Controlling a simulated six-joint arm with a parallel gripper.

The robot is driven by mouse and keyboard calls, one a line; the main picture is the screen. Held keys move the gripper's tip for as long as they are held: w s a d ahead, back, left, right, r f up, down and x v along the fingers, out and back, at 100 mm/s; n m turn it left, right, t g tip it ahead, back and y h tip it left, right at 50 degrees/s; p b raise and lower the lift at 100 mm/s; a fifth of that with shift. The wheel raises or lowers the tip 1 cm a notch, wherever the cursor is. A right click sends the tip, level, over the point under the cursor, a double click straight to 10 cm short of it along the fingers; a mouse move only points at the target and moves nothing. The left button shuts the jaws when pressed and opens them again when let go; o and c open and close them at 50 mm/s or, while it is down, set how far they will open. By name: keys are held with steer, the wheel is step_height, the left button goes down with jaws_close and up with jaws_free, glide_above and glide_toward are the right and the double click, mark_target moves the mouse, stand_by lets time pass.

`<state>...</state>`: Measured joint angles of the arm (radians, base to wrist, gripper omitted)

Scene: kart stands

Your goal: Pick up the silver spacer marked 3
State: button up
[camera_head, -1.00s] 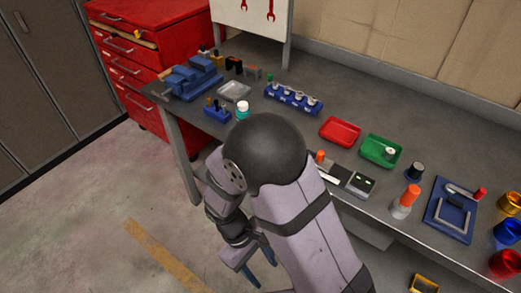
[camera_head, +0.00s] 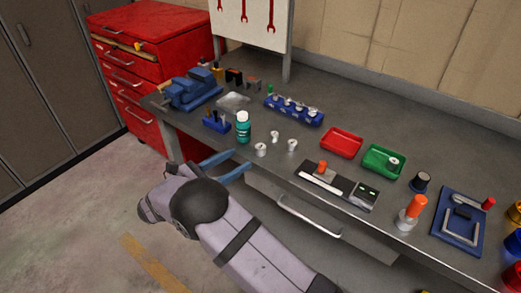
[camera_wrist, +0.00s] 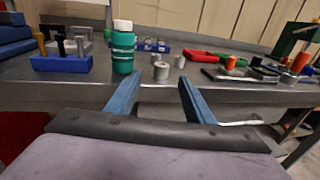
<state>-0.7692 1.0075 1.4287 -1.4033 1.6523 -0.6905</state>
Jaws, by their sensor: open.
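Three small silver spacers stand loose on the bench by its front edge. In the head view there is a front-left spacer (camera_head: 260,150), a rear spacer (camera_head: 274,137) and a right spacer (camera_head: 292,146). The wrist view shows the front spacer (camera_wrist: 161,71) between and beyond my fingers, and another spacer (camera_wrist: 180,62) to its right. No number can be read on any of them, so I cannot tell which is marked 3. My gripper (camera_head: 241,162) is open and empty at the bench's front edge, short of the spacers; it also shows in the wrist view (camera_wrist: 161,84).
A teal bottle with a white cap (camera_head: 243,128) stands close left of the spacers. A blue rack (camera_head: 293,112) holds several silver pieces behind. A red tray (camera_head: 341,143) and a green tray (camera_head: 383,161) lie to the right. A drawer handle (camera_head: 310,217) juts out below the bench.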

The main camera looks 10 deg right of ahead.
mark_target(256, 149)
steer(key=p+x, duration=0.1)
steer(key=x, duration=0.2)
steer(key=shift+d+r, duration=0.15)
steer(key=shift+r, duration=0.05)
steer(key=p+x, duration=0.1)
steer(key=x, duration=0.2)
steer(key=shift+s+d, duration=0.1)
steer(key=shift+w+d+p, duration=0.3)
steer(key=shift+d+p, duration=0.05)
steer(key=shift+d, duration=0.05)
steer(key=shift+c, duration=0.6)
steer(key=c, duration=1)
